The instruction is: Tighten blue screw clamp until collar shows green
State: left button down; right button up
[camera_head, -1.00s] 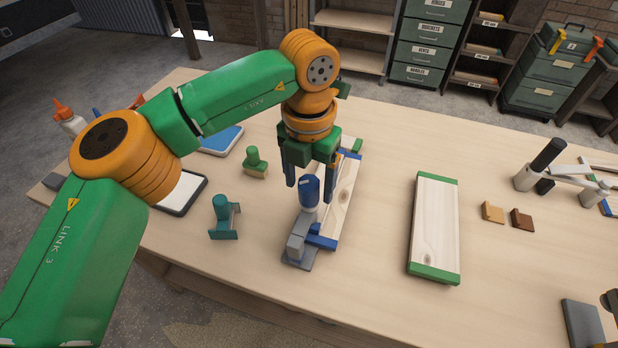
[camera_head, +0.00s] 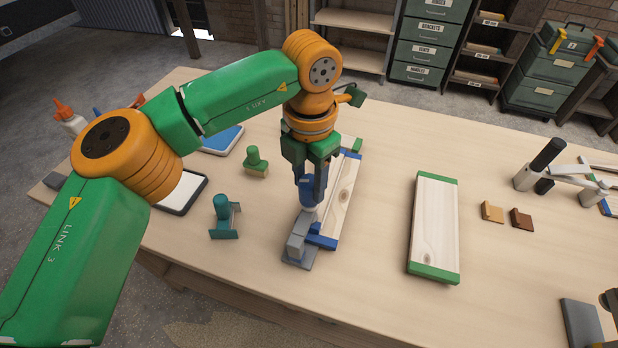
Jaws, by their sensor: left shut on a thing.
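The blue screw clamp has a blue knob (camera_head: 307,199) on top, a pale collar below it and a grey body (camera_head: 297,245). My right gripper is not in view; only a sliver of an arm may show at the right edge.
A board with green ends (camera_head: 435,225) lies right of the clamp. Left of it stand a teal clamp (camera_head: 224,217) and a green stamp-like piece (camera_head: 256,162). Small tan (camera_head: 491,212) and brown (camera_head: 521,219) blocks lie further right. The table between the two boards is clear.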

aim_at(311, 182)
pick_arm(q)
jog(key=m, duration=0.4)
jog(key=shift+m, duration=2.5)
jog(key=shift+c, duration=1.9)
grip_release()
notch_tip(311, 182, up, 7)
jog(key=shift+s+d+r, duration=0.1)
jog(key=shift+d, duration=0.05)
